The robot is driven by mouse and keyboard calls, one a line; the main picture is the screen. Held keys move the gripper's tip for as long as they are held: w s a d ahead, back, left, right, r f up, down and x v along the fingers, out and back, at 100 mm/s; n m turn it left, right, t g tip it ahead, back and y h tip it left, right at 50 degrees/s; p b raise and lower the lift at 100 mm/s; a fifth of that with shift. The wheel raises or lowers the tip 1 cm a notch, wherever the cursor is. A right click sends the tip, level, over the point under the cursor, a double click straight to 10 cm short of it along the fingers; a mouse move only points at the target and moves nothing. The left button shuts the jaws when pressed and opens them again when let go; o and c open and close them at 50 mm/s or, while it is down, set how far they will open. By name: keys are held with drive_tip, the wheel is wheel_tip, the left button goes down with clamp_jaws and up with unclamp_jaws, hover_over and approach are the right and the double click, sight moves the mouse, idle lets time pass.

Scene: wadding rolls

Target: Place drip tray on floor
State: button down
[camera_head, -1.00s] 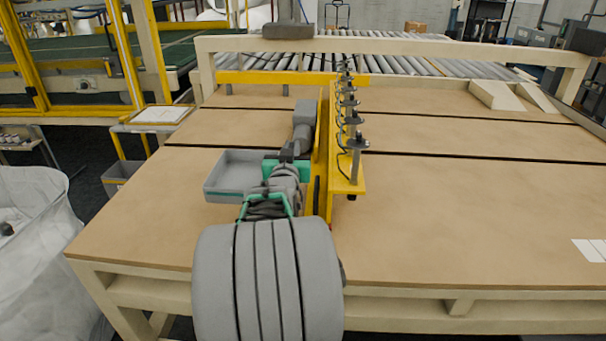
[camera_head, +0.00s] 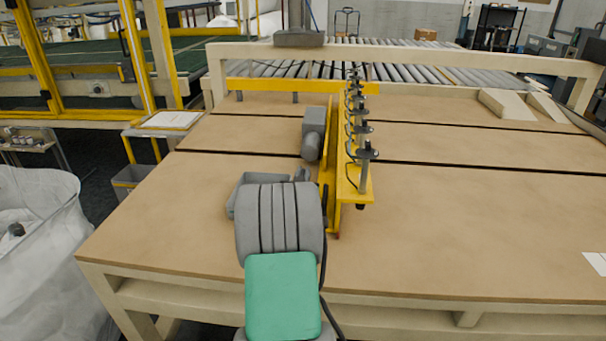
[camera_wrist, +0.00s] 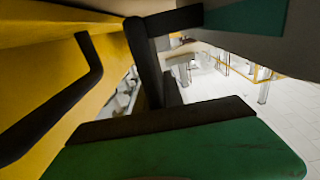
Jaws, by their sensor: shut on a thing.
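The drip tray (camera_head: 250,180) is a shallow grey box left of the yellow beam in the head view. It is at or above the brown table top; I cannot tell if it touches. My arm hides most of it. In the wrist view, a grey surface at the top right is probably the tray (camera_wrist: 222,45). My gripper (camera_wrist: 165,70), with green and black fingers, is shut on the tray; the head view hides the fingers. The dark floor (camera_head: 90,190) shows left of the table.
The yellow beam (camera_head: 334,190) with several black and silver fittings stands close right of my arm. The brown table (camera_head: 460,220) is mostly clear at right. A white bag (camera_head: 40,240), a grey bin (camera_head: 128,178) and a small stand (camera_head: 170,121) are at left.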

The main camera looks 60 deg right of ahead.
drive_tip(key=c, duration=1.5)
unclamp_jaws()
drive_tip(key=shift+o, duration=0.2)
drive_tip(key=shift+r, duration=0.1)
drive_tip(key=b+v, duration=0.1)
drive_tip(key=v, duration=1)
drive_tip(key=shift+a, duration=0.2)
drive_tip(key=shift+o, duration=0.5)
drive_tip(key=shift+s+b, duration=0.15)
drive_tip(key=shift+b, duration=0.2)
drive_tip(key=x, duration=1.2)
drive_tip(key=shift+b, duration=0.3)
